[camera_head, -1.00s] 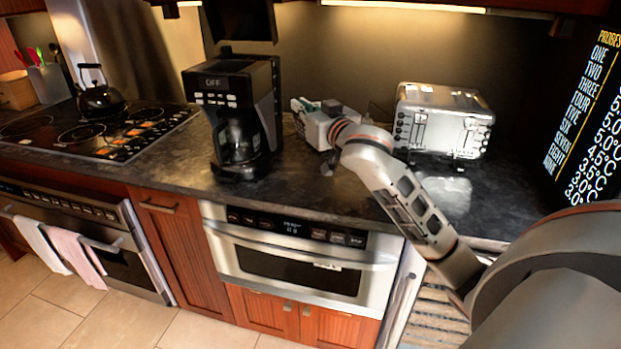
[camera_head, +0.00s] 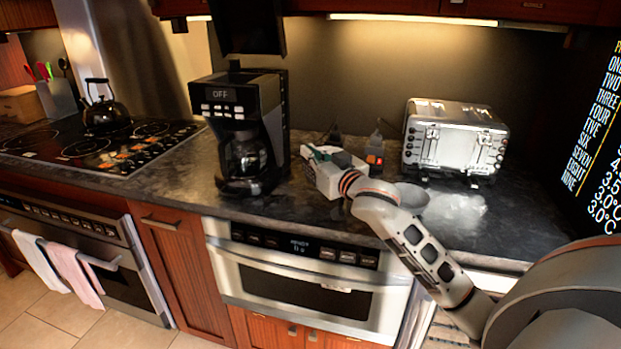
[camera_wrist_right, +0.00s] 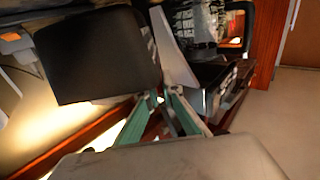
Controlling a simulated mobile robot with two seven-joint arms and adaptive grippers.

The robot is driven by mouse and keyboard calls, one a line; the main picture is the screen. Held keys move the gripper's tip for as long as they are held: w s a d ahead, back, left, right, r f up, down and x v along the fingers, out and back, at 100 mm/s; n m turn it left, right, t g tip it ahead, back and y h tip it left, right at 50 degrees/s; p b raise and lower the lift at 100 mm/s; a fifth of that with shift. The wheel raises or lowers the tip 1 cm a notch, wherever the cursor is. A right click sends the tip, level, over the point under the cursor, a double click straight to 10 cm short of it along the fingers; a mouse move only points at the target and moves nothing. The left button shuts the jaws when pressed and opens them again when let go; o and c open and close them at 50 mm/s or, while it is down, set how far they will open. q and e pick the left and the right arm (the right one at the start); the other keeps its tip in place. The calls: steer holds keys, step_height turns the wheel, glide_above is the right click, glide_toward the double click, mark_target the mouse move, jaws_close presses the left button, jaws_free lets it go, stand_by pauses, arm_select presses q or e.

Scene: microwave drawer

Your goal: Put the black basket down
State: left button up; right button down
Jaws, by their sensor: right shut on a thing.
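My right gripper (camera_head: 312,158) is low over the counter, just right of the black coffee maker (camera_head: 222,105). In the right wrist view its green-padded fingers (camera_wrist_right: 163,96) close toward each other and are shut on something. The black basket cannot be clearly made out in either view. A dark rounded block (camera_wrist_right: 95,55) fills the space beyond the fingertips, and a pale strip (camera_wrist_right: 172,50) lies beside it; I cannot tell whether either one is part of the basket. The coffee maker's glass carafe (camera_head: 243,157) is in its place. My left gripper is not in view.
The dark counter (camera_head: 205,190) has free room around the coffee maker. A microwave drawer (camera_head: 300,275) is shut below.

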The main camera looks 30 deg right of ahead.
mark_target(311, 176)
step_height(311, 176, down, 6)
steer(key=shift+r+b, duration=0.2)
steer(key=shift+b, duration=0.6)
steer(key=shift+f, duration=0.15)
steer(key=c, duration=2.2)
jaws_free()
steer(key=shift+f, duration=0.15)
steer(key=s, duration=0.8)
steer(key=s+a, duration=0.1)
steer(key=s, duration=0.3)
steer(key=shift+p, duration=0.4)
